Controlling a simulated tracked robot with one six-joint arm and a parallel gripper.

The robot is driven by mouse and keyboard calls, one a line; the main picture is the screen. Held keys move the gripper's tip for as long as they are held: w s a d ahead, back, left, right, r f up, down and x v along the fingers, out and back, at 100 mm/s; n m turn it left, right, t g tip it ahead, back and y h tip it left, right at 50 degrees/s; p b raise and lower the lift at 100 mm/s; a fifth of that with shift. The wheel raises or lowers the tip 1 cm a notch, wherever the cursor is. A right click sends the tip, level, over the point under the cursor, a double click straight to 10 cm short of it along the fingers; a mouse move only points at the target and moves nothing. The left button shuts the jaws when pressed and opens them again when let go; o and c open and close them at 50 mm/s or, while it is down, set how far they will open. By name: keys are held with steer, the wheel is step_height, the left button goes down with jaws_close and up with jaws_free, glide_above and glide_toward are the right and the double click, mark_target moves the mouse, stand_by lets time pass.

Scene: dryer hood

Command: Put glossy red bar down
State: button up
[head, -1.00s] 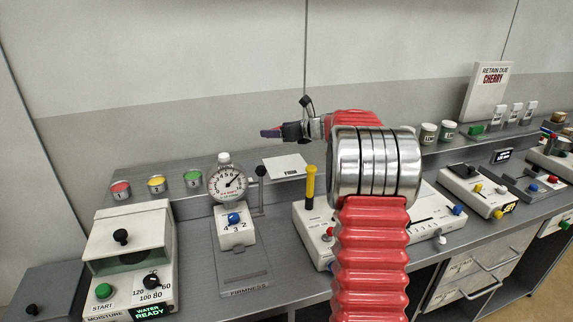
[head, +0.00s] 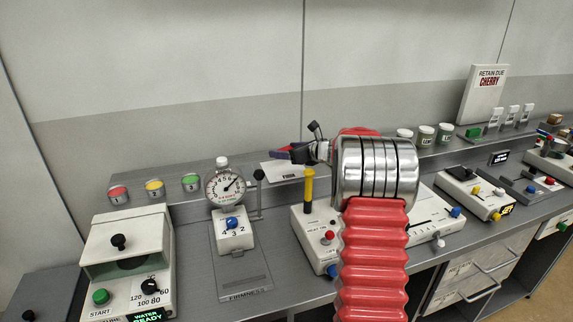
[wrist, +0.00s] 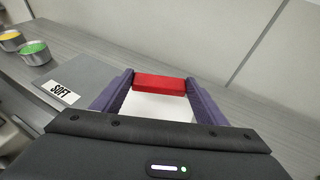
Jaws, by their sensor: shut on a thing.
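The glossy red bar (wrist: 160,83) lies crosswise between the purple fingertips of my gripper (wrist: 159,84) in the wrist view. My gripper is shut on it, with one finger at each end. In the head view my gripper (head: 277,152) is above the back shelf, over a white plate (head: 272,170) with a dark label. A white surface (wrist: 157,106) shows between the fingers below the bar in the wrist view. I cannot tell whether the bar touches it. The bar is hard to make out in the head view.
A grey plate marked SOFT (wrist: 62,92) lies left of my gripper in the wrist view. Cans with red, yellow and green tops (head: 154,188) stand on the shelf left. A dial gauge (head: 225,187) and a yellow-handled lever (head: 309,187) stand in front of the shelf.

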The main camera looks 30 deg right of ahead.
mark_target(286, 169)
steer(key=shift+f, duration=0.1)
steer(key=shift+f, duration=2.45)
steer(key=o, duration=1.1)
steer(key=shift+o, duration=0.2)
steer(key=v, duration=1.2)
